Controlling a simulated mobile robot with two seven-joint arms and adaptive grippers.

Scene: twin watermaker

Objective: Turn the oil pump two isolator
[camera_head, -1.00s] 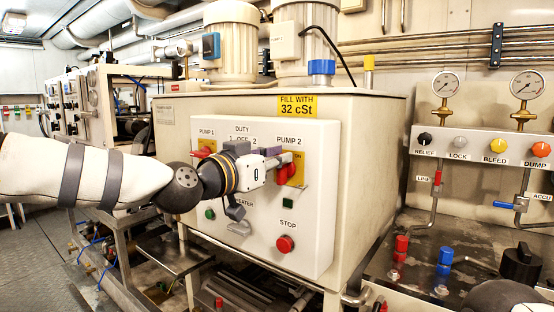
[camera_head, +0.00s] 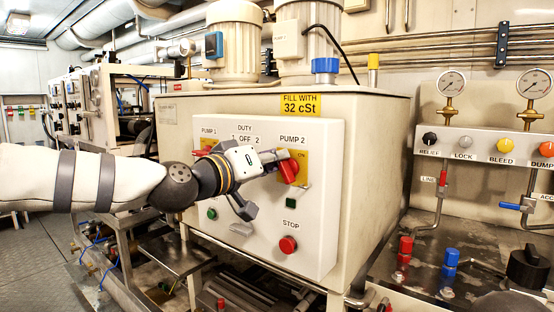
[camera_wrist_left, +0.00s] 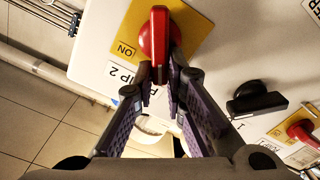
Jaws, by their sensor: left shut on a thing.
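The oil pump two isolator is a red handle (camera_head: 289,171) on a yellow plate (camera_head: 301,156), under the PUMP 2 label on the white control panel (camera_head: 318,225). My left gripper (camera_head: 284,164) is at this handle, and the handle slants in the head view. In the left wrist view, my left gripper (camera_wrist_left: 161,76) is shut on the near end of the red handle (camera_wrist_left: 158,35). The yellow plate (camera_wrist_left: 190,22) with the word ON shows behind it. My right gripper is not in view.
A red stop button (camera_head: 288,245) and a green button (camera_head: 290,203) sit below the isolator. The black duty knob (camera_wrist_left: 256,98) and the red pump one handle (camera_wrist_left: 303,132) are close by. Gauges and the relief-to-dump knob panel (camera_head: 480,146) stand at right.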

